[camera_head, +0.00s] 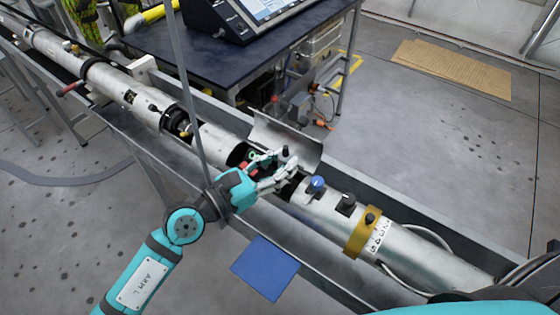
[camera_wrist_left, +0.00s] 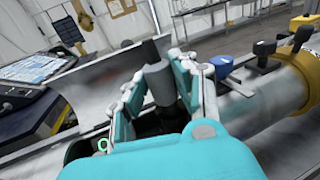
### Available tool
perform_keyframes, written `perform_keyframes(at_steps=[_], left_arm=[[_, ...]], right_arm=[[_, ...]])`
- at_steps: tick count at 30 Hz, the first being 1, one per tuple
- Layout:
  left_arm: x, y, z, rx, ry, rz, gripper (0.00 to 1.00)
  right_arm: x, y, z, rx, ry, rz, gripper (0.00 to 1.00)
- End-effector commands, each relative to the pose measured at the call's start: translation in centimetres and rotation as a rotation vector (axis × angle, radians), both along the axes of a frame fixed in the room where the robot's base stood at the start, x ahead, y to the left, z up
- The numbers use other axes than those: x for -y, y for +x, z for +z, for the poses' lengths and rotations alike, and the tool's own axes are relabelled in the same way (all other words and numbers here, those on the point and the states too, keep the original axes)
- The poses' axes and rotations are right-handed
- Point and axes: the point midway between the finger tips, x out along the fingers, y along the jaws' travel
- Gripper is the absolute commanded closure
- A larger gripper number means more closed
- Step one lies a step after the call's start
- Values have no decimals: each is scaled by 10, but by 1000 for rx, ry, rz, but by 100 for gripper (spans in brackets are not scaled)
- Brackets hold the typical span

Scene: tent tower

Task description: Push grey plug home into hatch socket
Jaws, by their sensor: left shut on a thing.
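My left gripper (camera_head: 283,166) is over the open hatch of the long silver tube (camera_head: 410,258). In the left wrist view the left gripper (camera_wrist_left: 160,82) is shut on the grey plug (camera_wrist_left: 158,84), a grey cylinder with a darker top, held roughly upright between the fingers. The plug's dark top also shows in the head view (camera_head: 285,153). The hatch socket is hidden under the fingers and the dark opening, so I cannot tell how far the plug sits in it. The open hatch cover (camera_head: 288,140) stands behind the gripper. My right gripper is not in view.
A blue knob (camera_head: 316,184), a black knob (camera_head: 345,203) and a gold band (camera_head: 362,236) sit on the tube right of the hatch. The tube lies in a metal trough. A dark table (camera_head: 180,48) with a screen device (camera_head: 240,15) stands behind. A blue sheet (camera_head: 265,268) lies in front.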

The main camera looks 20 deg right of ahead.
Motion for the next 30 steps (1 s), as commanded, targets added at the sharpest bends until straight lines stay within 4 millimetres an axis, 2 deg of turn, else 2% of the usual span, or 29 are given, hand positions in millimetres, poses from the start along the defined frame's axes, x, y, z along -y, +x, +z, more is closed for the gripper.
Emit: perform_keyframes(at_steps=[8, 9, 15, 24, 30], left_arm=[[0, 0, -6, 0, 0, 0, 100], [0, 0, -6, 0, 1, 0, 70], [0, 0, -6, 0, 1, 0, 47], [-3, -1, -6, 0, 2, 1, 47], [-30, -11, -7, -1, 5, 2, 47]], right_arm=[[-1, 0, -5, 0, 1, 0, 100], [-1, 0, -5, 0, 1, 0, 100], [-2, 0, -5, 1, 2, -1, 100], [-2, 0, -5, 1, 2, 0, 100], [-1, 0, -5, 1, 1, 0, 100]])
